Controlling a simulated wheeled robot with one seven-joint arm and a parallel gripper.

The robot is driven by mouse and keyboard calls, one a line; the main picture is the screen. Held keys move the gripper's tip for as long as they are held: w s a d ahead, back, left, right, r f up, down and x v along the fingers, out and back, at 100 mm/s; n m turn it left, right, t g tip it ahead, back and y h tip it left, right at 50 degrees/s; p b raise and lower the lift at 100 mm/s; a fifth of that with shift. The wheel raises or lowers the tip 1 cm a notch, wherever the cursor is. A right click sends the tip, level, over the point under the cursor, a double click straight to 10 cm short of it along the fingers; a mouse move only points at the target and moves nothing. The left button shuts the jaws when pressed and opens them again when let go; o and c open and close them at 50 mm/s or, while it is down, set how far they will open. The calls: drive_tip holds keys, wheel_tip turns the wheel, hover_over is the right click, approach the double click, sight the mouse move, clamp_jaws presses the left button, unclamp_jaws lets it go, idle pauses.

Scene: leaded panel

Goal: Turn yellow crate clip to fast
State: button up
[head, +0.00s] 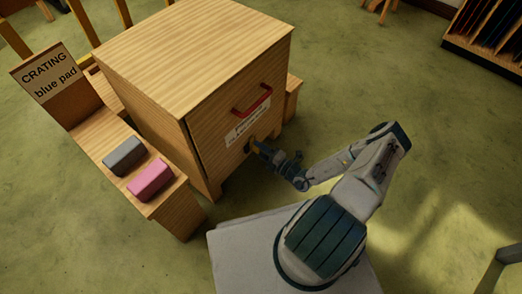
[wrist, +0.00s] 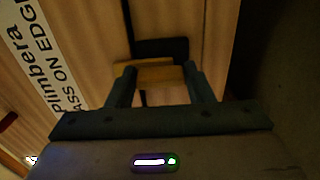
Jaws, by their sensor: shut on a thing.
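My gripper (head: 255,146) is at the crate's front, below the label. In the wrist view my gripper (wrist: 160,82) has its two fingers at the sides of the yellow clip (wrist: 150,76) and is shut on it. A dark block (wrist: 162,48) lies just beyond the clip against the wood. In the head view the clip is mostly hidden by my gripper. Any fast marking cannot be made out.
A wooden bench (head: 168,208) left of the crate bears a grey block (head: 123,156) and a pink block (head: 150,180). A sign (head: 47,79) reading "CRATING blue pad" stands behind. A rack (head: 488,40) is at upper right. Green floor right of the crate is open.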

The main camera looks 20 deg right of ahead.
drive_tip(key=shift+o, duration=0.2)
drive_tip(key=o, duration=1)
drive_tip(key=shift+c, duration=0.2)
